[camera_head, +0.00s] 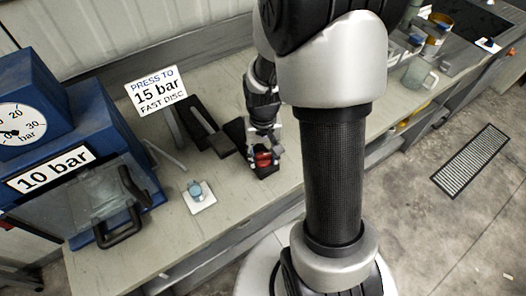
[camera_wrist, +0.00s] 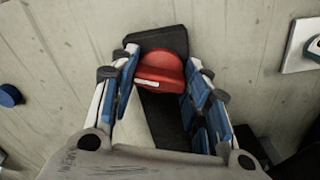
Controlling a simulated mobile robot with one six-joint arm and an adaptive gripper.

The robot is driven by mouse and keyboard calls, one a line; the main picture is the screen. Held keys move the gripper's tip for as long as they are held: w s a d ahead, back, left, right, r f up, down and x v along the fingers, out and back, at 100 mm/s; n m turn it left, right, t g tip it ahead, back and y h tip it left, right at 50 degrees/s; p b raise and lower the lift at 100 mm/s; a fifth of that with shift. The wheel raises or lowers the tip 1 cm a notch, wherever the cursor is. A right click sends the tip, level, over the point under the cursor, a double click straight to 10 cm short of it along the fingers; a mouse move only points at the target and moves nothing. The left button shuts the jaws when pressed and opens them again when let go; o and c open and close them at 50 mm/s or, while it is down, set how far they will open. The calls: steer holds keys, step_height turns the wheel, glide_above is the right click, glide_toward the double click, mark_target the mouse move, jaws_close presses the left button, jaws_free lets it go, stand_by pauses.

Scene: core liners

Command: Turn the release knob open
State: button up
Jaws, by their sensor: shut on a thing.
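The red release knob (camera_wrist: 160,70) sits on a black block (camera_wrist: 158,38) on the bench. A pale mark shows on its side facing the wrist camera. My gripper (camera_wrist: 160,78) is shut on the knob, with a blue-padded finger on each side of it. In the head view the knob (camera_head: 263,159) shows as a small red patch between the fingers of my gripper (camera_head: 264,152). The fingers hide parts of the knob's sides, so its exact turn angle is hard to tell.
A blue press (camera_head: 60,130) with a "10 bar" label and a gauge stands at the left. A sign (camera_head: 156,91) reads "PRESS TO 15 bar FAST DISC". A small round part on a white plate (camera_head: 199,203) lies nearby. Cups (camera_head: 420,75) stand at the far right.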

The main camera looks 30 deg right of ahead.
mark_target(263, 154)
steer(key=shift+n+p, duration=0.4)
steer(key=shift+n, duration=1.8)
steer(key=o, duration=1.1)
steer(key=shift+c, duration=0.2)
step_height(263, 154, up, 12)
